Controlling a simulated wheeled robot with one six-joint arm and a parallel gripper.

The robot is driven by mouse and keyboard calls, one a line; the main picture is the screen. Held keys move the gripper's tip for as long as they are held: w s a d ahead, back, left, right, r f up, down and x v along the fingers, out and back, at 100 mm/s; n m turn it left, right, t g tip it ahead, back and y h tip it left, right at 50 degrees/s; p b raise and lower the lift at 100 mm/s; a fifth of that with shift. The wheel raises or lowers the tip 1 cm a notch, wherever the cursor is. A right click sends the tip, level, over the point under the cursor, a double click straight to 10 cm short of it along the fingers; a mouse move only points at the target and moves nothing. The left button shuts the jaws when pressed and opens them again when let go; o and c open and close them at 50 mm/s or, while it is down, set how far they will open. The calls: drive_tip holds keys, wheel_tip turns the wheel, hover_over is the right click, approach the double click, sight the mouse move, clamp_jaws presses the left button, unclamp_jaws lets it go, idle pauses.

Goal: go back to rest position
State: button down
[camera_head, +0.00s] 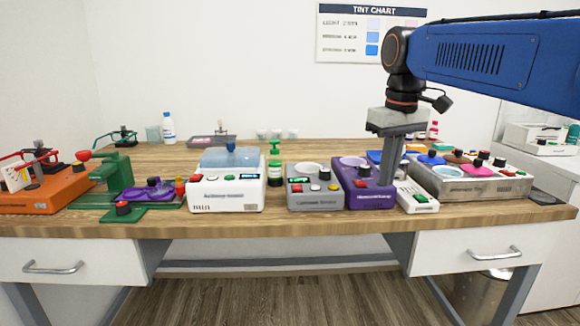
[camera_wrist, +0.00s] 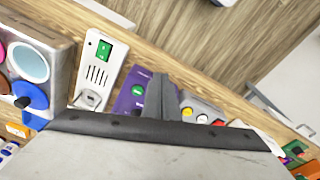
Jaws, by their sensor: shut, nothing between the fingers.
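My blue arm reaches in from the upper right in the head view. My gripper (camera_head: 387,183) points down over the right half of the workbench, in front of or just above the purple device (camera_head: 368,200) and the slim white device (camera_head: 417,197). Its fingers are together and hold nothing. In the wrist view my gripper (camera_wrist: 161,78) shows as shut grey fingers over the purple device (camera_wrist: 130,95), with the white device (camera_wrist: 103,65) to its left. I cannot tell whether the fingertips touch anything.
The wooden bench (camera_head: 300,228) also carries a grey device (camera_head: 315,202), a white device with a blue lid (camera_head: 226,193), an orange machine (camera_head: 50,198) and a metal tray unit (camera_head: 470,188) with coloured pads. Bottles and cups stand behind. Space above the bench's middle and left is free.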

drive_tip(key=s+d+f+m+t, duration=0.1)
drive_tip(key=s+d+f+m, duration=0.1)
drive_tip(key=s+f, duration=0.9)
drive_tip(key=s+d+f+m+t, duration=0.2)
drive_tip(key=s+d+f, duration=0.2)
drive_tip(key=s+f, duration=0.7)
wheel_tip(320, 180, down, 2)
drive_tip(key=shift+f+m, duration=0.1)
drive_tip(key=shift+m, duration=0.2)
